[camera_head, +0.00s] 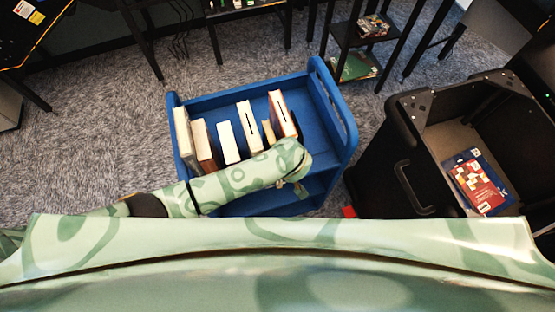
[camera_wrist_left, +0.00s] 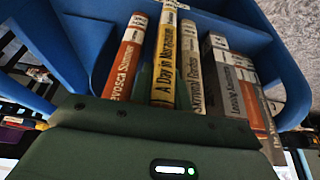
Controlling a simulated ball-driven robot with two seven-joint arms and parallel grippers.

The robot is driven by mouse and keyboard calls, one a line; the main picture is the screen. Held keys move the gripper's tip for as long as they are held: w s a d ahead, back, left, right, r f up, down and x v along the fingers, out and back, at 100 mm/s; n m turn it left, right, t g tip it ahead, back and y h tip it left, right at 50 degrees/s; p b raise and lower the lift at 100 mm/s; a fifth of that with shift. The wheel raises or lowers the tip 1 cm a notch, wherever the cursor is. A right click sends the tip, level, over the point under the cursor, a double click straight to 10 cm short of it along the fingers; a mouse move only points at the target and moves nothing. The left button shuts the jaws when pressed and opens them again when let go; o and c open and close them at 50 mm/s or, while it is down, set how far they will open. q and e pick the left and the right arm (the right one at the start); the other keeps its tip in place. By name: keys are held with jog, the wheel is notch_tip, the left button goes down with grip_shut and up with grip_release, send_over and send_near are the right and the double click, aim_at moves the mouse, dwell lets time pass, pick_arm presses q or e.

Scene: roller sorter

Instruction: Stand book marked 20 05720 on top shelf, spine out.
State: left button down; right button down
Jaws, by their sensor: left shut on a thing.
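Several books stand in a row on the blue cart (camera_head: 345,120), their spines facing me in the left wrist view. A yellow book (camera_wrist_left: 164,62), "A Day in Macaronesia", stands between an orange book (camera_wrist_left: 125,62) and a grey-green one (camera_wrist_left: 190,75). The yellow book also shows in the head view (camera_head: 268,131), small and nearer to my arm than its neighbours. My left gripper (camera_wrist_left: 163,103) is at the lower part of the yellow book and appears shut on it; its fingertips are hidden. The spine labels are too small to read. My right gripper is out of view.
A black open bin (camera_head: 408,125) stands right of the cart, with a red and blue book (camera_head: 478,182) lying in it. A dark shelf rack (camera_head: 345,40) with items stands behind. Grey carpet (camera_head: 110,130) is clear left of the cart.

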pick_arm(q)
jog(key=shift+f+b, duration=0.3)
jog(key=shift+f, duration=0.15)
jog(key=c, duration=1.3)
grip_release()
jog(key=shift+o, duration=0.2)
jog(key=p+v, duration=0.5)
jog(key=v, duration=1.1)
jog(key=shift+p, duration=0.3)
jog(key=shift+d+r, duration=0.1)
